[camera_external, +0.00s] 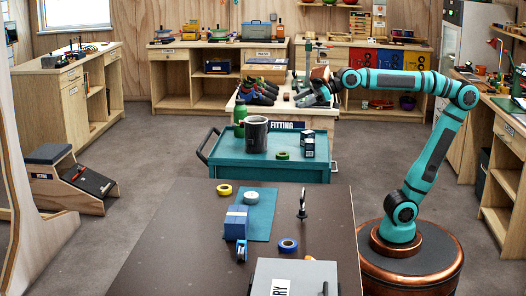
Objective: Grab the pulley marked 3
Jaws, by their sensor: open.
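My gripper (305,99) is at the end of the teal arm, over the right part of the wooden bench behind the teal trolley. It is open, with no object clearly seen between its fingers. Small dark items lie on the bench close to it, too small to identify. No pulley with a readable 3 shows. A dark upright piece (302,203) with a narrow top stands on the brown front table (190,235); I cannot tell what it is or see a number on it.
Shoes (258,90) line the bench's left part.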

